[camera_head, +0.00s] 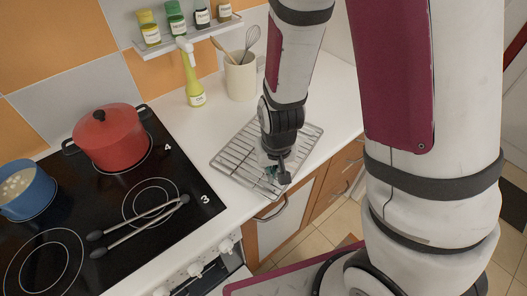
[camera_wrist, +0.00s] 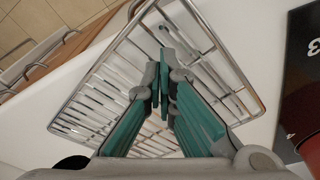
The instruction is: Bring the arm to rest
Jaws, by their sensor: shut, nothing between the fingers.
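My gripper (camera_head: 277,177) hangs from my white arm over the wire cooling rack (camera_head: 235,157) on the white counter. In the wrist view my gripper (camera_wrist: 160,88) shows two green-padded fingers with their tips together and nothing between them. The rack (camera_wrist: 95,78) fills much of that view below the fingers. I cannot tell how much gap lies between the fingertips and the rack wires. My arm hides part of the rack's right side in the head view.
A black hob (camera_head: 85,195) carries a red pot (camera_head: 110,140), a blue pot (camera_head: 28,192) and dark tongs (camera_head: 140,228). A yellow bottle (camera_head: 192,85) and a utensil crock (camera_head: 240,78) stand behind the rack. A spice shelf (camera_head: 190,38) is on the tiled wall. Drawers (camera_head: 325,185) lie below the counter edge.

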